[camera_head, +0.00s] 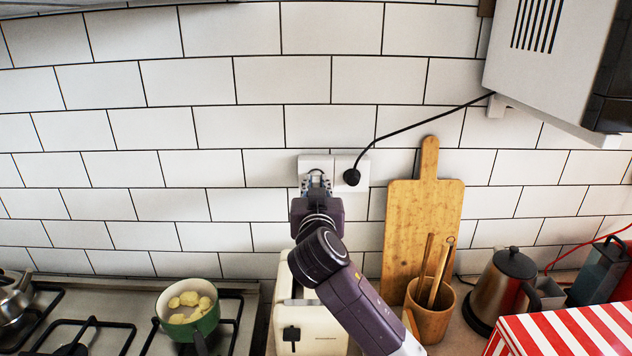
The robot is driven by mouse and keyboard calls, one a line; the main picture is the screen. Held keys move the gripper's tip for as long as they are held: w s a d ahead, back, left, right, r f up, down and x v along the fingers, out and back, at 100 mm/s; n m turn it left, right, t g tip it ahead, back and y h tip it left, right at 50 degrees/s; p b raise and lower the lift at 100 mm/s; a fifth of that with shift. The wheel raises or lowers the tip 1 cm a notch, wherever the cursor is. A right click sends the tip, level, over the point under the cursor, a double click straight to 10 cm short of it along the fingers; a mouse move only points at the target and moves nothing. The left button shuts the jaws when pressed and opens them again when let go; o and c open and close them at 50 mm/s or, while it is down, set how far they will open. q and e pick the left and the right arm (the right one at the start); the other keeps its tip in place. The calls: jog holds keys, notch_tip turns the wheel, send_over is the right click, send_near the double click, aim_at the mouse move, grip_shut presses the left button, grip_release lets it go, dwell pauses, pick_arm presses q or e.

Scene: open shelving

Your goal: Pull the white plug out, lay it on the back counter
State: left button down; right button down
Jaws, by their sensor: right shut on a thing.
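The double wall socket (346,163) is on the white tiled wall. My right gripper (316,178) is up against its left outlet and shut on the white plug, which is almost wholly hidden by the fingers. I cannot tell whether the plug is still seated. A black plug (351,177) sits in the right outlet, just beside the gripper, with its cord rising to the right. The counter (452,338) shows in part below. My left gripper is not in view.
A cream toaster (308,328) stands below my right arm. To its right are a cutting board (424,215), a utensil cup (430,313), a kettle (498,290) and a striped box (565,332). A stove with a green pot (190,312) is at left. A microwave (552,65) hangs upper right.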

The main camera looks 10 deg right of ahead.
aim_at(316, 185)
jog(key=shift+v, duration=2.05)
jog(key=shift+f, duration=0.25)
jog(key=shift+n+y, duration=0.3)
jog(key=shift+y, duration=0.5)
jog(key=s+d+f, duration=0.1)
jog(key=s+f, duration=0.2)
jog(key=f, duration=0.1)
jog(key=s+d+f+b, duration=0.1)
jog(key=s+f, duration=0.2)
jog(key=f, duration=0.1)
jog(key=s+d+f, duration=0.1)
jog(key=s+f, duration=0.3)
jog(key=shift+f+b, duration=0.15)
jog(key=shift+b, duration=0.15)
jog(key=s+d+f+n+y+b, duration=0.1)
jog(key=s+f, duration=0.3)
jog(key=s, duration=1)
jog(key=shift+d+n+y+b, duration=0.3)
jog(key=shift+d+y+b, duration=0.1)
jog(key=shift+d, duration=0.15)
jog(key=shift+a+f, duration=0.1)
